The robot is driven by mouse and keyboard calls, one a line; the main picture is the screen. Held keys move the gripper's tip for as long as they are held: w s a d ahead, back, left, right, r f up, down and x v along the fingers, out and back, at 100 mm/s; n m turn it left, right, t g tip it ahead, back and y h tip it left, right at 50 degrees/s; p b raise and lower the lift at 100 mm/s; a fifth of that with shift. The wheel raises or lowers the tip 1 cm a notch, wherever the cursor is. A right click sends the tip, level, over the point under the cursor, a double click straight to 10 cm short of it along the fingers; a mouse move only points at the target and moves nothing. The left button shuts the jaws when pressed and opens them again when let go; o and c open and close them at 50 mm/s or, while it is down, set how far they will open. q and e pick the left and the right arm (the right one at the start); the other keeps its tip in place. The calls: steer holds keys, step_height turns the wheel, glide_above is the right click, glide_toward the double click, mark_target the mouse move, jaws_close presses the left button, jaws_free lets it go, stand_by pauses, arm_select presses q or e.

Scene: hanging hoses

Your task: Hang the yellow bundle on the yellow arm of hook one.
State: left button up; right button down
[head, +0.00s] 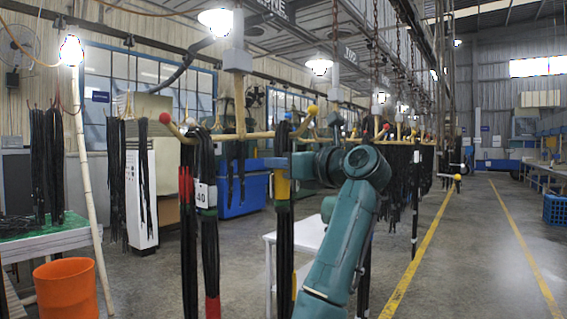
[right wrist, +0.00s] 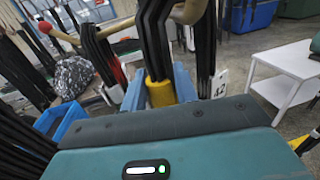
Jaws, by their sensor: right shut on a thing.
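My right gripper (head: 286,166) is shut on the yellow-banded black bundle (head: 282,187), just below the hook's wooden bar. In the right wrist view, its blue fingers stand on either side of the yellow band (right wrist: 160,93). The bundle hangs upright, and its top reaches to or above the bar near the yellow-tipped arm (head: 312,109). I cannot tell whether its loop is over that arm or in front of it. The hook's other arm has a red tip (head: 165,117). My left gripper is not in view.
Bundles with a red band (head: 186,184) and a "40" tag (head: 205,195) hang on the left part of the bar. A white table (head: 305,234) stands behind. An orange bucket (head: 66,288) is at lower left. The aisle on the right is clear.

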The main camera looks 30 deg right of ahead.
steer(key=shift+s+r, duration=0.1)
steer(key=shift+r, duration=0.1)
steer(key=c, duration=1.2)
jaws_free()
steer(key=shift+o, duration=1)
steer(key=shift+f, duration=0.1)
steer(key=b+v, duration=0.3)
steer(key=v, duration=1)
